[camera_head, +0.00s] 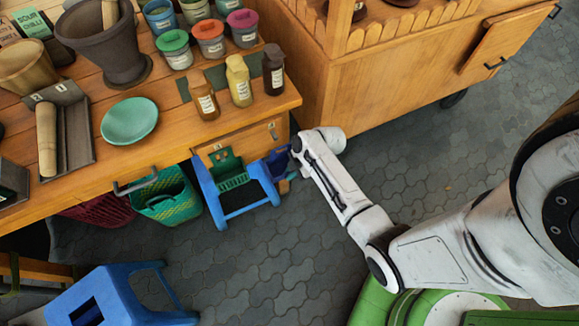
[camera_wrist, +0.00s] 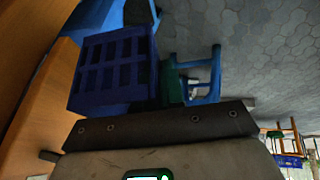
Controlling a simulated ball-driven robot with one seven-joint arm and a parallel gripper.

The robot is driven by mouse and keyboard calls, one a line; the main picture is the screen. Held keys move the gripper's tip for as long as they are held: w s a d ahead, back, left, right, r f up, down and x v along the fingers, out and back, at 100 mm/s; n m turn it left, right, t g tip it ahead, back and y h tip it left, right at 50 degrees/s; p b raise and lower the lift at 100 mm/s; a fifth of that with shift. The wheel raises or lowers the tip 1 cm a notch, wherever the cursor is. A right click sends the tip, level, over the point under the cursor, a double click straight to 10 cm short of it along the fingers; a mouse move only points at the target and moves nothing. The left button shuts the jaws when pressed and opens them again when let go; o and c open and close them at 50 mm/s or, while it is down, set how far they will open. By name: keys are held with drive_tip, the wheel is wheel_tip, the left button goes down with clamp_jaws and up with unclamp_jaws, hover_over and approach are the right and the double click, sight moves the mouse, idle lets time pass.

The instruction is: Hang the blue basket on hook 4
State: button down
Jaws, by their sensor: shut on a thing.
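The blue basket (camera_wrist: 112,72) is close in front of my gripper (camera_wrist: 165,118) in the wrist view, its slotted wall facing the camera. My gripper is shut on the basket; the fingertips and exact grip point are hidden. In the head view my gripper (camera_head: 290,172) is low beside the right end of the wooden table, and a bit of the blue basket (camera_head: 279,163) shows left of my wrist. A small plate (camera_head: 272,130) is on the table's front near the right corner; its number is unreadable, and I cannot tell whether it marks hook 4.
A blue stool (camera_head: 236,212) stands left of the basket, with a green slotted thing (camera_head: 231,178) at it. A green basket (camera_head: 170,198) and red basket (camera_head: 103,210) are farther left. Bottles (camera_head: 240,82) stand near the table edge. A wooden cart (camera_head: 400,80) is right; paved floor lies open below.

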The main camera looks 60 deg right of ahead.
drive_tip(key=shift+s+a+p, duration=0.3)
drive_tip(key=shift+s+a, duration=0.15)
drive_tip(key=shift+s, duration=0.2)
drive_tip(key=shift+s+a+p, duration=0.3)
drive_tip(key=shift+s+a, duration=0.1)
drive_tip(key=shift+s, duration=0.25)
